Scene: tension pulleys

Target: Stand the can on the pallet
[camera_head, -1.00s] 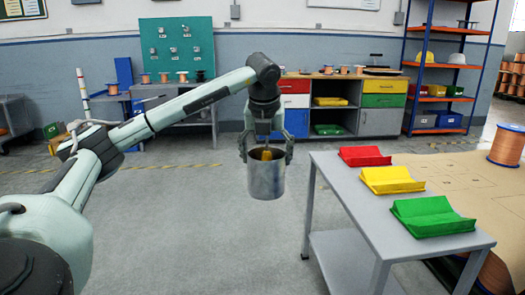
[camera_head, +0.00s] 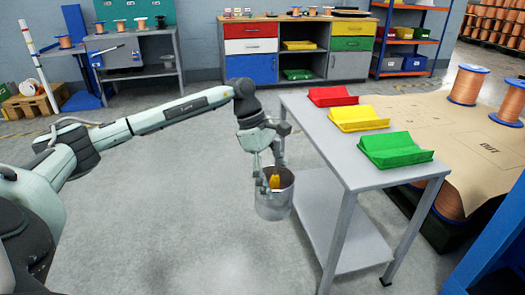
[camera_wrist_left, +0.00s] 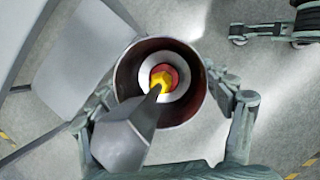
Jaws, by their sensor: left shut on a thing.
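The can (camera_head: 275,203) is a grey metal cylinder, open at the top, with something yellow inside. My left gripper (camera_head: 268,178) is shut on it near its rim and holds it roughly upright in the air, left of the grey table. In the left wrist view the can (camera_wrist_left: 122,82) is seen from above, with a yellow and red thing inside, between my left gripper's fingers (camera_wrist_left: 165,98). The pallet (camera_head: 487,150) is at the right, covered by a brown sheet marked "OUT", with copper spools (camera_head: 468,85) on it. My right gripper is not in view.
A grey two-level table (camera_head: 325,135) stands between the can and the pallet. It carries red (camera_head: 333,96), yellow (camera_head: 357,118) and green (camera_head: 396,149) cradles. A blue post (camera_head: 490,235) rises at the lower right.

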